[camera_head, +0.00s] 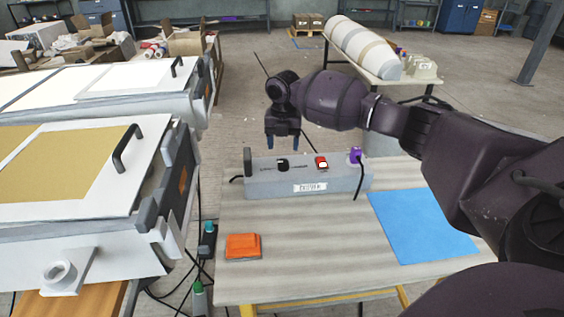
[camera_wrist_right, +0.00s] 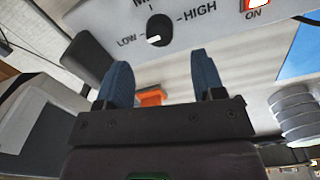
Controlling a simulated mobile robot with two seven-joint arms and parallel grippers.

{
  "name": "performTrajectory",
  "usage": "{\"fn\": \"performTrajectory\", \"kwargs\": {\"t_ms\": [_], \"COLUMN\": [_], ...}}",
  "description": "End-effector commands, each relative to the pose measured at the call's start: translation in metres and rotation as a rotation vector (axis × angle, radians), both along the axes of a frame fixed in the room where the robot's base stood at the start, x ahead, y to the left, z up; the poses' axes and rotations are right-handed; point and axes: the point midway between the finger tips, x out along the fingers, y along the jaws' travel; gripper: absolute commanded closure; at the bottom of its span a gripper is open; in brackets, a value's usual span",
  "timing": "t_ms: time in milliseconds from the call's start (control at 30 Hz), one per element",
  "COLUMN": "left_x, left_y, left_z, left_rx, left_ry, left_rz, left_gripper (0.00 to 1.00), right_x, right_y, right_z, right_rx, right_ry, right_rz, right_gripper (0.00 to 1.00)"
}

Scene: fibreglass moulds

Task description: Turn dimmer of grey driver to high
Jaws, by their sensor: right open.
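The grey driver (camera_head: 268,187) is a long box on the table, with a label on its front. Its black dimmer knob (camera_head: 282,164) sits left of centre on the top. In the right wrist view the dimmer knob (camera_wrist_right: 158,28) lies between the words LOW and HIGH. Its white mark is at the lower left of the knob, on the LOW side. My right gripper (camera_head: 283,143) is open and empty, pointing down above and behind the knob. In the wrist view its blue fingers (camera_wrist_right: 162,70) are apart and not touching the knob. My left gripper is not in view.
A red rocker switch (camera_head: 321,162) and a purple plug (camera_head: 355,155) are right of the knob on the driver. An orange block (camera_head: 242,246) and a blue sheet (camera_head: 422,225) lie on the table (camera_head: 310,250). A white mould bench (camera_head: 75,225) stands left.

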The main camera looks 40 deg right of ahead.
Motion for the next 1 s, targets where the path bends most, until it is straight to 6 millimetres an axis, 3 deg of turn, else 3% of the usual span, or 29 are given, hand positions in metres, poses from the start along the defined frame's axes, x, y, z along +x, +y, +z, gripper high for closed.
{"fn": "performTrajectory", "kwargs": {"t_ms": [33, 100, 333, 500, 833, 1000], "left_x": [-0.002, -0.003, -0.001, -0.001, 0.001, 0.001], "left_y": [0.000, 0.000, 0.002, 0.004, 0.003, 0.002], "left_z": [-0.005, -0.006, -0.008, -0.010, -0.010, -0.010], "left_rx": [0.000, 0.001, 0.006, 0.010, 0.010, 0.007], "left_ry": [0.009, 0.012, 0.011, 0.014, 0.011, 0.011], "left_rz": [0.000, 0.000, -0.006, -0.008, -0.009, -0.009], "left_gripper": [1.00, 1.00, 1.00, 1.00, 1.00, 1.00], "right_x": [-0.001, -0.001, 0.000, 0.000, 0.000, 0.000], "right_y": [0.000, 0.000, 0.000, 0.000, 0.000, 0.000], "right_z": [-0.016, -0.028, -0.057, -0.067, -0.068, -0.068], "right_rx": [0.000, 0.001, 0.001, 0.001, 0.000, 0.001], "right_ry": [0.008, 0.008, 0.004, 0.001, -0.001, -0.001], "right_rz": [0.000, -0.001, -0.001, -0.001, -0.001, -0.001], "right_gripper": [0.38, 0.38, 0.38, 0.38, 0.38, 0.62]}}
